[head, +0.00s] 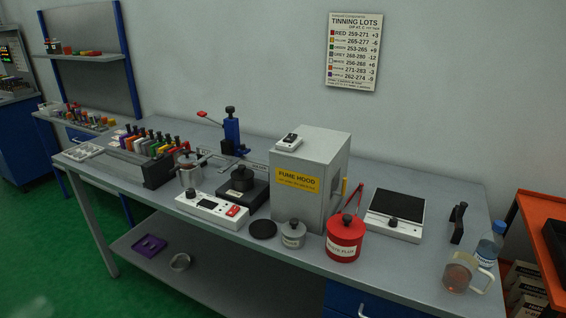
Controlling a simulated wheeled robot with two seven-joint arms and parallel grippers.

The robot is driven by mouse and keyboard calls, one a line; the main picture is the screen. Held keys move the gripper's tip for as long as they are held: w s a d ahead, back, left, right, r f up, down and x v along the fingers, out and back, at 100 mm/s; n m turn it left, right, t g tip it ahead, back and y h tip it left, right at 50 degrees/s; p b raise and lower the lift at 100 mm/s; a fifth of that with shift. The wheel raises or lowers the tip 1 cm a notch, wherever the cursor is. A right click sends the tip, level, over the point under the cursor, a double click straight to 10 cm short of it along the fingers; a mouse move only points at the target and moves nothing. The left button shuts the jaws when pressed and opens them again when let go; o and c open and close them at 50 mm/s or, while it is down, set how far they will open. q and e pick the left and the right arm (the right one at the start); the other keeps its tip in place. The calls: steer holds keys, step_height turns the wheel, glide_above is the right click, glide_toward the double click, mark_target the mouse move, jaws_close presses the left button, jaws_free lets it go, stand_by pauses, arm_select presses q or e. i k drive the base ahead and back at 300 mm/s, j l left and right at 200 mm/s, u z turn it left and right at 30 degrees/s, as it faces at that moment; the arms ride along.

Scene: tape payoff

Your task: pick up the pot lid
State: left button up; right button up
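A dark round lid with a knob (242,172) appears to sit on top of a black pot unit (257,195) in the middle of the workbench, left of the fume hood. A flat black disc (263,229) lies on the bench in front of the unit; no knob shows on it. A white control box (212,210) with a red switch stands at the unit's front left. Neither of my grippers is clearly in view.
The grey fume hood (309,177) stands close right of the pot unit. A small grey lidded tin (293,235) and a red lidded can (344,240) stand in front. A glass jar (190,170) and a blue stand (232,133) are left and behind. Bare bench (400,265) lies front right.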

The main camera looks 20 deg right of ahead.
mark_target(243, 175)
steer(key=i+j+z, duration=0.55)
steer(key=z, duration=0.2)
steer(key=i+j+z, duration=0.2)
steer(key=j+z, duration=0.15)
steer(key=i+j+z, duration=0.15)
steer(key=j+z, duration=0.2)
steer(key=j, duration=0.2)
